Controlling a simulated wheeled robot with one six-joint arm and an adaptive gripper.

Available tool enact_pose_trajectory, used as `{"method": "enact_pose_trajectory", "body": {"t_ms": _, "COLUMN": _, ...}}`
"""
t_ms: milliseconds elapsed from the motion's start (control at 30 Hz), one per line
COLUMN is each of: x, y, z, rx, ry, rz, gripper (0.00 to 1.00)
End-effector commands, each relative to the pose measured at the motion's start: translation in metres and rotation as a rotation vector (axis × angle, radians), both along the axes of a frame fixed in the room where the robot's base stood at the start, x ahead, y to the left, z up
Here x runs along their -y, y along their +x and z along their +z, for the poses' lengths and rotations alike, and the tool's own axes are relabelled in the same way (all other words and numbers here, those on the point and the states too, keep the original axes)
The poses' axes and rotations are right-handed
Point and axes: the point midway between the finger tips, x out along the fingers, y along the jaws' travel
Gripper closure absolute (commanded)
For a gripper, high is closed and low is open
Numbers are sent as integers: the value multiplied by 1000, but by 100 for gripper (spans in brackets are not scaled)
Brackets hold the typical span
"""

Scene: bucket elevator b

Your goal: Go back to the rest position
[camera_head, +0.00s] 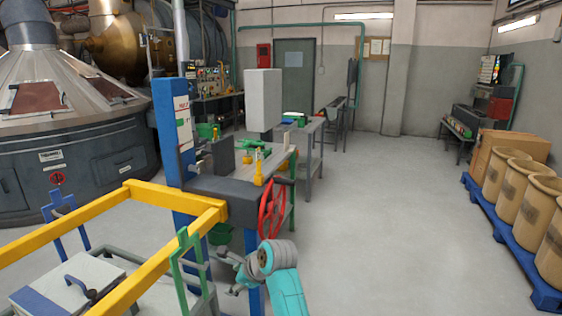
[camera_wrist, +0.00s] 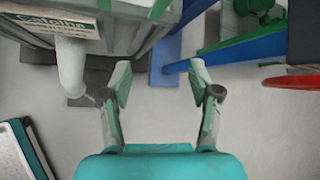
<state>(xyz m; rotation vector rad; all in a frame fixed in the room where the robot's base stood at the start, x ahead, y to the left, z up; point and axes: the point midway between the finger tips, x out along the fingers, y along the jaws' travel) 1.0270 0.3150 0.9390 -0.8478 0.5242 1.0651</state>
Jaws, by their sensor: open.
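My gripper (camera_wrist: 158,88) is open and empty in the wrist view, with grey floor and a blue beam end showing between and beyond its fingers. In the head view my gripper (camera_head: 236,272) is at the bottom centre, at the end of my teal arm, low beside a blue post of the workbench. A red handwheel (camera_head: 272,208) is on the bench's side, above and right of my gripper. Its rim also shows at the right of the wrist view (camera_wrist: 295,82). The fingertips touch nothing that I can see.
A yellow rail frame (camera_head: 150,265) with a green bracket (camera_head: 187,262) stands close left of my gripper. The workbench (camera_head: 232,188) is just beyond. Barrels on a blue pallet (camera_head: 510,232) line the right side. The floor between (camera_head: 390,230) is clear.

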Motion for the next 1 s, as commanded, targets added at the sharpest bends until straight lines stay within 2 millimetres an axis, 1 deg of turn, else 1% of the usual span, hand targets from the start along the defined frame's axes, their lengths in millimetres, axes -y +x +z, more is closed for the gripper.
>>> {"method": "enact_pose_trajectory", "body": {"t_ms": 33, "x": 10, "y": -8, "z": -25, "rx": 28, "ry": -17, "rz": 9, "gripper": 38}}
{"method": "enact_pose_trajectory", "body": {"t_ms": 200, "x": 43, "y": -32, "z": -86, "rx": 148, "ry": -82, "rz": 43, "gripper": 38}}
{"method": "enact_pose_trajectory", "body": {"t_ms": 300, "x": 63, "y": -50, "z": -118, "rx": 216, "ry": -129, "rz": 64, "gripper": 38}}
{"method": "enact_pose_trajectory", "body": {"t_ms": 367, "x": 76, "y": -62, "z": -136, "rx": 257, "ry": -159, "rz": 76, "gripper": 38}}
{"method": "enact_pose_trajectory", "body": {"t_ms": 400, "x": 84, "y": -71, "z": -147, "rx": 283, "ry": -180, "rz": 86, "gripper": 38}}
{"method": "enact_pose_trajectory", "body": {"t_ms": 500, "x": 104, "y": -95, "z": -173, "rx": 351, "ry": -236, "rz": 108, "gripper": 38}}
{"method": "enact_pose_trajectory", "body": {"t_ms": 667, "x": 136, "y": -137, "z": -207, "rx": 451, "ry": -335, "rz": 148, "gripper": 38}}
{"method": "enact_pose_trajectory", "body": {"t_ms": 800, "x": 163, "y": -178, "z": -229, "rx": 534, "ry": -431, "rz": 187, "gripper": 38}}
{"method": "enact_pose_trajectory", "body": {"t_ms": 867, "x": 175, "y": -196, "z": -236, "rx": 570, "ry": -475, "rz": 204, "gripper": 38}}
{"method": "enact_pose_trajectory", "body": {"t_ms": 1000, "x": 199, "y": -241, "z": -248, "rx": 646, "ry": -581, "rz": 248, "gripper": 38}}
